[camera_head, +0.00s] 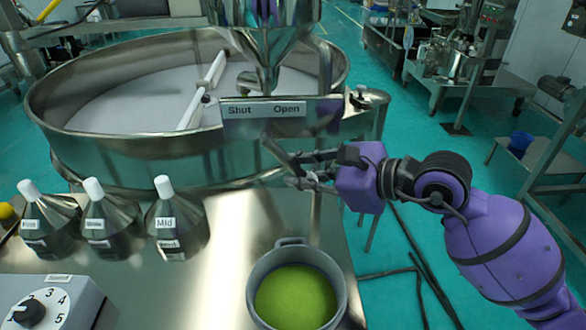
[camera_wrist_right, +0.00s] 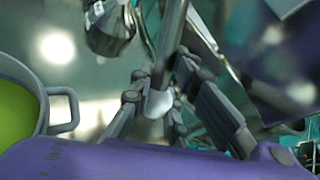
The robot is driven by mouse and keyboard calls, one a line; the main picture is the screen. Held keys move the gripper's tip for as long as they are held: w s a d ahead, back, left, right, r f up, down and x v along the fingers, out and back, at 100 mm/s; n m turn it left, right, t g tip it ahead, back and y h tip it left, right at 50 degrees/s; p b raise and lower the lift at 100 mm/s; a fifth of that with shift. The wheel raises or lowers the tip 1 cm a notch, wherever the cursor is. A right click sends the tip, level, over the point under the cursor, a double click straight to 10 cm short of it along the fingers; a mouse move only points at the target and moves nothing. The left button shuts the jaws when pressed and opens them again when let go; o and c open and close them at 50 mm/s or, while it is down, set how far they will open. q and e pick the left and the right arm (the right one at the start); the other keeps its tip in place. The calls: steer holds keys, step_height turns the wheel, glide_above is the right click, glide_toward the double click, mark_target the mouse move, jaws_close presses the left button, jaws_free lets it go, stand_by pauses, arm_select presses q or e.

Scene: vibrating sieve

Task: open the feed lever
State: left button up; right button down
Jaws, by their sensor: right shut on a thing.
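The feed lever (camera_head: 279,156) is a thin metal rod below a plate (camera_head: 262,124) marked "Shut" on the left and "Open" on the right. The rod slants down to the right, its lower end below the word "Open". My right gripper (camera_head: 304,172) reaches in from the right and is shut on the lever near its lower end. In the right wrist view the lever's pale rounded knob (camera_wrist_right: 158,104) sits between the fingers. The fingers partly hide the lever end in the head view. My left gripper is not in view.
A steel hopper (camera_head: 268,40) stands above the plate, over the round sieve (camera_head: 120,150). A pot (camera_head: 272,268) with green contents stands below my right gripper. Several labelled bottles (camera_head: 168,222) and a speed dial box (camera_head: 65,302) are at left.

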steer(key=shift+d+r+h+p, duration=0.3)
steer(key=shift+r+h+p, duration=0.1)
steer(key=shift+r, duration=0.15)
steer(key=shift+d+f+n, duration=0.1)
steer(key=shift+d+n, duration=0.1)
steer(key=shift+n, duration=0.1)
steer(key=c, duration=1.7)
jaws_free()
steer(key=shift+o, duration=0.2)
steer(key=v, duration=1.2)
steer(key=shift+r, duration=0.4)
steer(key=shift+w+a, duration=0.1)
